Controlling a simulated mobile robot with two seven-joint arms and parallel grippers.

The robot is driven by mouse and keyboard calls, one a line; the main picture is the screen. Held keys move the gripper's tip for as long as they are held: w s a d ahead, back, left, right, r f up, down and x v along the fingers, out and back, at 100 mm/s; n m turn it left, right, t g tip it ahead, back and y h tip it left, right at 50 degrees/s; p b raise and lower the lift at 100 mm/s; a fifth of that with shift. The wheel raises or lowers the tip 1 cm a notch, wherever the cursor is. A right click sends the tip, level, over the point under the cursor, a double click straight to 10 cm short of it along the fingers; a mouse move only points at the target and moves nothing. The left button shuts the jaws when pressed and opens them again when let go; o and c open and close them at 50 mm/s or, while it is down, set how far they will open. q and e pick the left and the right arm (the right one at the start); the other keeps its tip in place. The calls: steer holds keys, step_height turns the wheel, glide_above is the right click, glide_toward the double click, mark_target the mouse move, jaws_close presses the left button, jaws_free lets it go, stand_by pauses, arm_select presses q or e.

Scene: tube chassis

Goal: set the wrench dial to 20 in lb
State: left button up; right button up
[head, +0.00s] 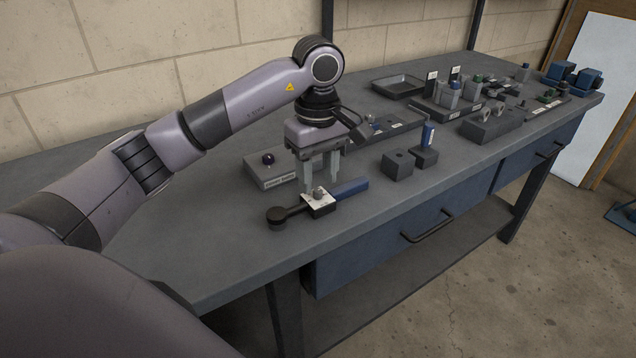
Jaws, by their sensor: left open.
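The torque wrench (348,190) lies on the bench near its front left edge. It has a round black head at the left, a pale plate in the middle and a blue handle at the right. The dial (319,192) is a small knob on the pale plate; its marks are too small to read. My left gripper (320,184) points down over the dial, with its two fingers open and apart. The fingertips are close to the dial; I cannot tell whether they touch it. My right gripper is not in view.
A grey block with a dark ball and a label (275,172) sits just behind the wrench. Dark blocks (398,166) and a blue-topped piece (427,136) stand to the right. An empty tray (398,86) and several fixtures fill the far bench. The front left bench top is clear.

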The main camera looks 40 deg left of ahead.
mark_target(318, 194)
arm_select(q)
steer(key=shift+f, duration=1.15)
jaws_close()
steer(key=shift+n, duration=0.3)
steer(key=n, duration=0.5)
steer(key=shift+r+p, duration=0.1)
steer(key=shift+p, duration=0.3)
steer(key=n, duration=0.6)
steer(key=shift+p, duration=0.3)
